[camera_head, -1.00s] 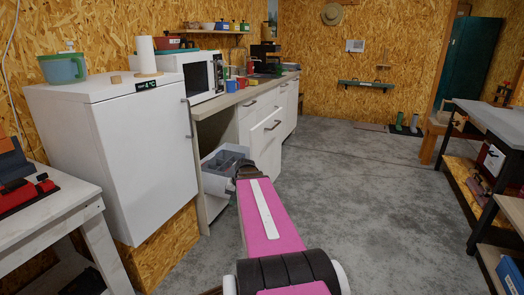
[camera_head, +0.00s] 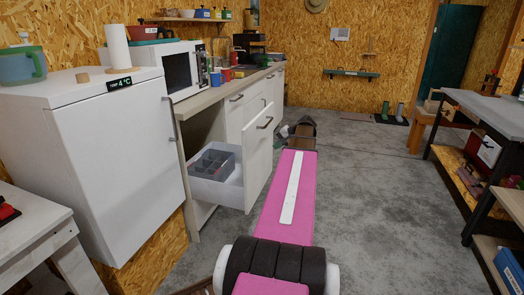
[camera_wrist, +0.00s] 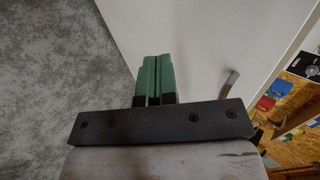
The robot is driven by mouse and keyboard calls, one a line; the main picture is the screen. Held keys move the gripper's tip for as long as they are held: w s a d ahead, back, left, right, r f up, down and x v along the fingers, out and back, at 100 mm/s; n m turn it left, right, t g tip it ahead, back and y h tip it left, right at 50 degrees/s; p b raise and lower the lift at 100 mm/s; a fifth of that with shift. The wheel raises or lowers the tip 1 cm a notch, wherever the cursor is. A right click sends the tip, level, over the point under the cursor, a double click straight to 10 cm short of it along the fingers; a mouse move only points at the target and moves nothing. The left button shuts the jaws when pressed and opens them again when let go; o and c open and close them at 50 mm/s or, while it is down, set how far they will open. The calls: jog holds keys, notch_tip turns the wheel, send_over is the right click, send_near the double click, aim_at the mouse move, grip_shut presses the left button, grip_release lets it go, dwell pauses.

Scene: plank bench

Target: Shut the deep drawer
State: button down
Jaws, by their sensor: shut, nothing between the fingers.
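The deep drawer (camera_head: 258,165) stands pulled out from the white cabinet under the counter. Its tall white front faces right and carries a bar handle (camera_head: 264,122). A grey divided insert (camera_head: 213,163) sits inside it. My gripper (camera_head: 284,131) is just right of the drawer front in the head view, partly hidden by my arm. In the wrist view its green fingers (camera_wrist: 155,80) are together and empty. They point along a white panel, probably the drawer front (camera_wrist: 200,45), with a handle (camera_wrist: 230,83) to their right. I cannot tell whether they touch it.
A white fridge (camera_head: 115,150) stands left of the open drawer. The counter (camera_head: 215,92) above holds a microwave (camera_head: 180,68) and several mugs. Grey floor (camera_head: 350,180) is clear right of my arm. A workbench (camera_head: 490,110) stands along the right side.

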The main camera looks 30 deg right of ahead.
aim_at(251, 156)
jog(key=x, duration=0.4)
jog(key=r+x, duration=0.1)
jog(key=x, duration=0.2)
jog(key=w+a+x, duration=0.1)
jog(key=x, duration=0.3)
jog(key=shift+w+a, duration=0.6)
jog(key=shift+w, duration=0.1)
jog(key=w+a, duration=2.2)
jog(key=w, duration=0.4)
jog(key=shift+w+a, duration=0.25)
jog(key=shift+a, duration=0.1)
jog(key=shift+w+a, duration=0.1)
